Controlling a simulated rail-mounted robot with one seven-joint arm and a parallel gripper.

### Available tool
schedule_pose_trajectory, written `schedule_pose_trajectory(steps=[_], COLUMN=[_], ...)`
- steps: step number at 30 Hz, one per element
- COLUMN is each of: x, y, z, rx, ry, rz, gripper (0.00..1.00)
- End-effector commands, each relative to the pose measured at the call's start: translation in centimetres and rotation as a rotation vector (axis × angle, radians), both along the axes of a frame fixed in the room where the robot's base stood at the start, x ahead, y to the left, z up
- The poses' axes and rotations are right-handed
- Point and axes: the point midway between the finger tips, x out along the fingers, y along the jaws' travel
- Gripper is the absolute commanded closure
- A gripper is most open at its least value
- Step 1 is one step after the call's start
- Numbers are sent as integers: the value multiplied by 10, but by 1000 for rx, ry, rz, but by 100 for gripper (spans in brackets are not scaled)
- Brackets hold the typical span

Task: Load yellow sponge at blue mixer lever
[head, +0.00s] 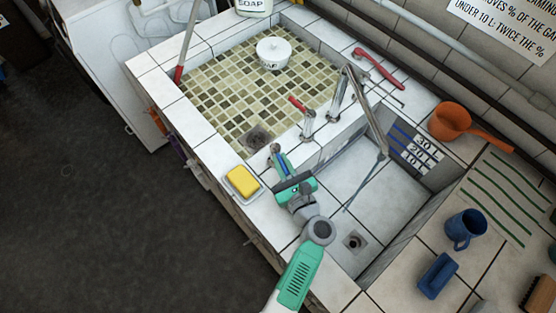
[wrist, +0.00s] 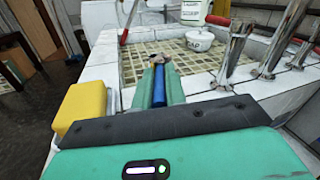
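A yellow sponge (head: 242,180) lies in a pale dish (head: 251,196) on the tiled rim. It also shows at the left of the wrist view (wrist: 80,108). My gripper (head: 275,152) is over the rim between the two basins, to the right of the sponge and apart from it. Its green fingers lie close together in the wrist view, with a blue strip between them; I cannot tell whether that strip is held or part of the gripper. Two chrome mixer posts stand behind; the nearer post (head: 308,125) has a red lever (head: 297,103). I cannot clearly make out a blue lever.
A white lidded pot (head: 273,53) stands in the mosaic basin. A red wrench-like tool (head: 378,68), an orange ladle (head: 455,120), a blue mug (head: 465,228) and a blue brush or block (head: 438,275) lie right. The lower white basin (head: 350,180) is mostly empty.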

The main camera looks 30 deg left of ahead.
Motion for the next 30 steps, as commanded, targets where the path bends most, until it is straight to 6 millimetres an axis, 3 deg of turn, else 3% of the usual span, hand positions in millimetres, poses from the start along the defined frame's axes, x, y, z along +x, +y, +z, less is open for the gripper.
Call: schedule_pose_trajectory(steps=[1,3,11,22,30], x=[0,0,0,-37,-46], y=[0,0,-1,-53,-64], z=[0,0,0,-1,0], rx=[1,1,1,1,1], ry=[0,0,0,1,-1], rz=[1,1,0,-2,0], gripper=[78,66,66,66,66])
